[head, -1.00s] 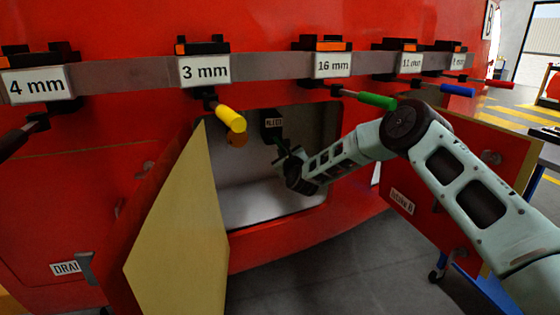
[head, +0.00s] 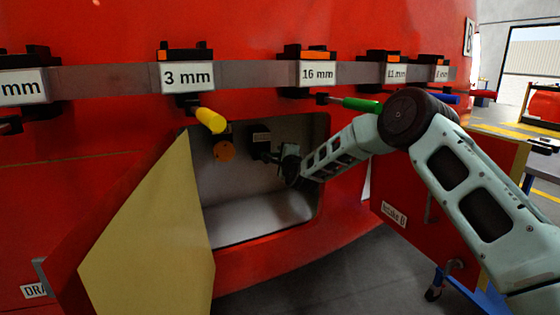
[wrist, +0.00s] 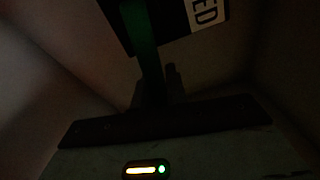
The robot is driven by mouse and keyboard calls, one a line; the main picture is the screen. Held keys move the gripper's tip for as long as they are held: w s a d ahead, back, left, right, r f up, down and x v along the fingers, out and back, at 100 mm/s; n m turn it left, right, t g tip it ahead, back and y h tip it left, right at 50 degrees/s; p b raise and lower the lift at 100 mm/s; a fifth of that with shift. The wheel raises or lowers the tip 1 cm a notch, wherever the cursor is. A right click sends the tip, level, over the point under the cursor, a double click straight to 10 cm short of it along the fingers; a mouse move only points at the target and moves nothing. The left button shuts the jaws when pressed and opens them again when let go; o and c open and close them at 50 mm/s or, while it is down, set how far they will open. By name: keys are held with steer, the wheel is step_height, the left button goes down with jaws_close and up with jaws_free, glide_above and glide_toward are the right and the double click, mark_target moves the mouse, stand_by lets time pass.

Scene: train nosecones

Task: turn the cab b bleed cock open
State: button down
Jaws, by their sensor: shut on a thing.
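The bleed cock (head: 261,136) is a dark box inside the open recess in the red nose, near its top. In the wrist view its label, ending in "ED" (wrist: 207,12), is cut by the top edge. A dark green lever (wrist: 146,45) runs down from it to my gripper. My gripper (head: 270,157) reaches into the recess from the right, just below the box. In the wrist view my gripper (wrist: 158,85) is shut on the lever. The wrist view is very dark, so the fingertips and the lever's exact angle are hard to make out.
An open yellow-faced door (head: 150,235) stands left of the recess. A red door labelled "Intake B" (head: 394,214) hangs open on the right, below my arm. Above, a rail (head: 110,77) carries labelled tools, with yellow (head: 211,120) and green (head: 362,105) handles jutting out.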

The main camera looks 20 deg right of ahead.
steer(key=shift+r+n, duration=0.55)
steer(key=shift+n, duration=0.35)
steer(key=c, duration=1.4)
jaws_free()
steer(key=shift+a, duration=0.1)
steer(key=shift+s, duration=0.1)
steer(key=s, duration=1.1)
steer(key=shift+s, duration=0.4)
